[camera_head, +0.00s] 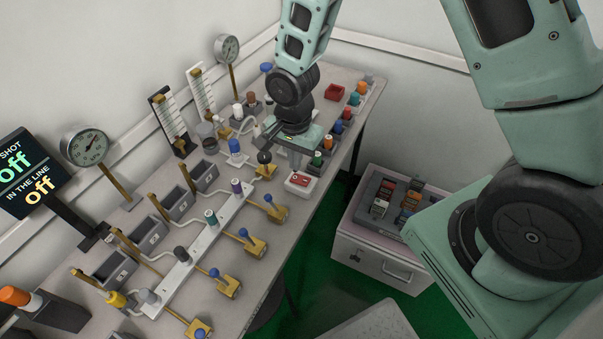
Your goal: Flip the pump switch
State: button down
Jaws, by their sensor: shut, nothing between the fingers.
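The pump switch looks to be the small white box with a red top (299,181) near the front edge of the bench. My gripper (295,165) points down from the arm's teal wrist, just behind and above this switch in the picture. Its fingers are shut and hold nothing. I cannot tell whether the fingertips touch the switch. Which way the rocker is tipped is too small to make out.
A black display (30,175) at the left reads "off" on both lines. A white manifold (185,265) with coloured knobs and several brass valves (252,244) fills the bench's left and middle. Coloured-cap bottles (337,128) stand at the right edge.

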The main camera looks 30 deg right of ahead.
aim_at(295, 178)
notch_tip(295, 178, up, 4)
jog(key=shift+f+p, duration=0.2)
jog(key=shift+p, duration=1)
jog(key=s+a+r+n, duration=0.3)
jog(key=s+r+n, duration=0.6)
jog(key=s, duration=0.1)
jog(key=s+a+r+n, duration=0.3)
jog(key=s+r+n, duration=0.6)
jog(key=s, duration=0.1)
jog(key=shift+a+r+n+y, duration=0.15)
jog(key=shift+r+n+y, duration=0.05)
jog(key=shift+n+y, duration=0.1)
dwell(4.3)
